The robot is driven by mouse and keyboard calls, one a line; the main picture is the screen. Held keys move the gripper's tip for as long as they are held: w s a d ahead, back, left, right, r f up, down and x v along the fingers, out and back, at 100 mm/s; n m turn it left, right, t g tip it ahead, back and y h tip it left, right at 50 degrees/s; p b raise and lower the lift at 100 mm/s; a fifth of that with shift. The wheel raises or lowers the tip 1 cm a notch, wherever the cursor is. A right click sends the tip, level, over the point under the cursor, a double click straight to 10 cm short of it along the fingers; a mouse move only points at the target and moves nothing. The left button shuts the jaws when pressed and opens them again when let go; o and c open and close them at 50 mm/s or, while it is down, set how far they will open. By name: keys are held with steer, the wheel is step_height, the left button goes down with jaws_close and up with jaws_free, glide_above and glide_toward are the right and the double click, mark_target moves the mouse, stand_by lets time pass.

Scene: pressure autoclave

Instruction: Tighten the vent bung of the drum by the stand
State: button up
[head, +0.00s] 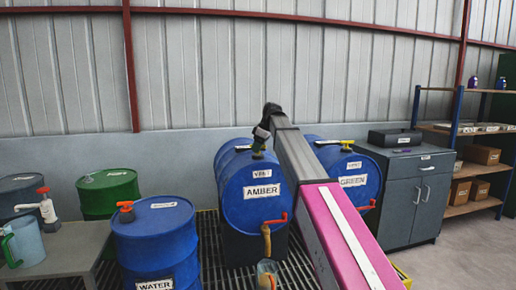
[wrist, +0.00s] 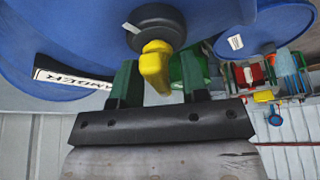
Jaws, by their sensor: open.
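The blue drum labelled AMBER (head: 248,208) lies on its side on a dark stand (head: 240,248), with a VENT label near the top of its face. In the wrist view its blue surface (wrist: 70,35) fills the upper left. The vent bung (wrist: 155,65) has a yellow handle on a round black base. My gripper (head: 261,140) is over the top of this drum in the head view. In the wrist view my gripper (wrist: 157,84) has its two green fingers apart, one on each side of the yellow handle. I cannot tell whether either finger touches it.
A blue GREEN-labelled drum (head: 360,182) with a yellow-handled bung lies to the right. The upright WATER drum (head: 155,240) stands front left. A red-handled tap (head: 276,219) and a jar (head: 267,268) are below the amber face. A grey cabinet (head: 408,190) stands right.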

jaws_close()
